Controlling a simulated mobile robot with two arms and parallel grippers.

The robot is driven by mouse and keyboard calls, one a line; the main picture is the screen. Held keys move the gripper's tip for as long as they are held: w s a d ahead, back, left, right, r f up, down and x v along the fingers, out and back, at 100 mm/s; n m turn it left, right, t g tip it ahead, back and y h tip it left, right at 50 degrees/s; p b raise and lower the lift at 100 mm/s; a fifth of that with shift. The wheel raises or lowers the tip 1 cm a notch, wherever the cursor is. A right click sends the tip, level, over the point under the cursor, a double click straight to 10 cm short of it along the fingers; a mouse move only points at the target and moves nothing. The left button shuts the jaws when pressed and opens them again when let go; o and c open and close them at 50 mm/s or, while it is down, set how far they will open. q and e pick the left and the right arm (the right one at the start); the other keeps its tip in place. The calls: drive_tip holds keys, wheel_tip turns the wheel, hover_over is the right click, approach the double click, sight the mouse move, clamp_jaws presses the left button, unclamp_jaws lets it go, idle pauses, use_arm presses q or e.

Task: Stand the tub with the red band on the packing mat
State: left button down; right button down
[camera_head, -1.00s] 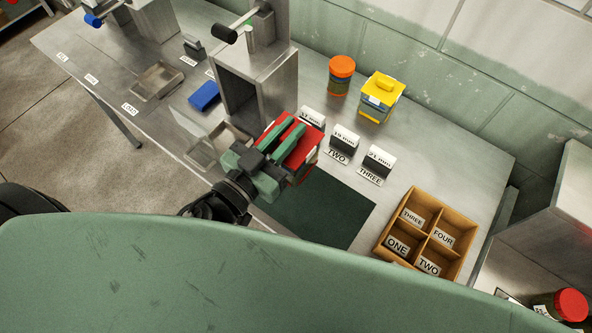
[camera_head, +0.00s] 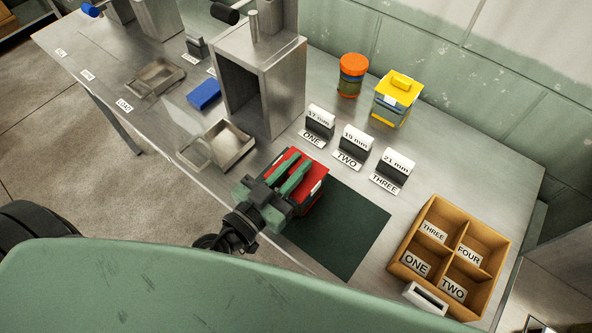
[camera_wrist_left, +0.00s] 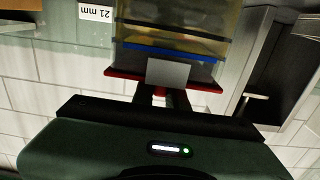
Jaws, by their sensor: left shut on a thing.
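My left gripper (camera_head: 290,182) is shut on a tub with a red lid (camera_head: 312,203), gripping it at the lid. In the left wrist view the tub's see-through yellowish body (camera_wrist_left: 180,25) shows a blue band and a thin dark line; no red band on the body is visible there. The tub is over the left part of the dark green packing mat (camera_head: 350,225). I cannot tell whether its base touches the mat, as the base is hidden. My right gripper is not in view.
Label stands (camera_head: 355,145) line the mat's back. A divided wooden box (camera_head: 400,247) stands right, a pale slotted block (camera_head: 426,298) before it. Orange-lidded (camera_head: 352,75) and yellow-lidded (camera_head: 397,98) tubs stand behind. A metal housing (camera_head: 262,75) and tray (camera_head: 230,145) are left. The mat's right side is clear.

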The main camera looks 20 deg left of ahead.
use_arm(q)
drive_tip(key=shift+r, duration=0.15)
drive_tip(key=shift+f, duration=0.25)
drive_tip(key=c, duration=1.4)
unclamp_jaws()
